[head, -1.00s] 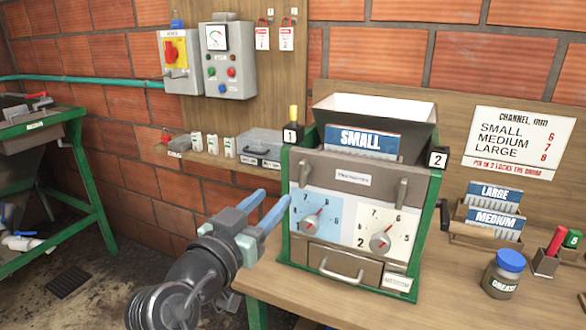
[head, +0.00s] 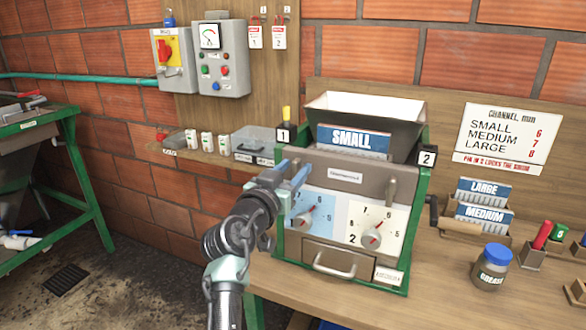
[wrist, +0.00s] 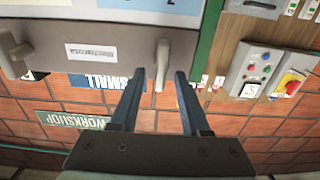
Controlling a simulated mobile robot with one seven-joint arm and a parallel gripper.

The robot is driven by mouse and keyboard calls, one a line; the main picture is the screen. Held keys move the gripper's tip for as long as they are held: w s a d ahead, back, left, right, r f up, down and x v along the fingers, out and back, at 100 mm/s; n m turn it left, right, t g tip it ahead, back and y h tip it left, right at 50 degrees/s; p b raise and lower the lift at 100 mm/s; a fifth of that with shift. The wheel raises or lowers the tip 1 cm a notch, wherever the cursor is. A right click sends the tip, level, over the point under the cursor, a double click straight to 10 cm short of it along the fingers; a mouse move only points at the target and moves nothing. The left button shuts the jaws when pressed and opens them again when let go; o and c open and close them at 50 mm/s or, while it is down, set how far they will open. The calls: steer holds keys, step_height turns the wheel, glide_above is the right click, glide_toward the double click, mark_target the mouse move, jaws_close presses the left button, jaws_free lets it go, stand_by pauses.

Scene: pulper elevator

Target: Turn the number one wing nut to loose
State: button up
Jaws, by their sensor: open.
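The green-framed machine (head: 340,215) stands on the wooden bench with a grey-brown front bar. The number one wing nut (wrist: 162,62) is a pale lever on that bar, pointing lengthwise along my fingers in the wrist view. In the head view my fingers hide it, below the "1" tag (head: 284,135). My gripper (head: 293,174) is open at the bar's left end. In the wrist view its fingertips (wrist: 158,72) lie on either side of the nut, apart from it as far as I can tell. The second wing nut (head: 391,190) is at the right, below the "2" tag (head: 427,156).
Below the bar are two dials (head: 308,218), with a drawer handle (head: 334,268) beneath. A hopper (head: 368,108) with a "SMALL" plate (head: 353,140) is above. A grease jar (head: 491,268) stands on the bench at right. Control boxes (head: 222,60) hang on the wall behind.

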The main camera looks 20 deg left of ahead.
steer(key=shift+w, duration=0.1)
steer(key=shift+c, duration=0.3)
jaws_close()
steer(key=shift+f+n, duration=0.15)
steer(key=shift+n, duration=0.25)
steer(key=n+p, duration=0.1)
steer(key=n, duration=0.4)
steer(key=f+n+p, duration=0.1)
steer(key=n, duration=0.5)
steer(key=a+n+p, duration=0.1)
steer(key=n, duration=0.4)
steer(key=shift+a+f+n, duration=0.1)
steer(key=shift+f+n, duration=0.3)
stand_by(0.4)
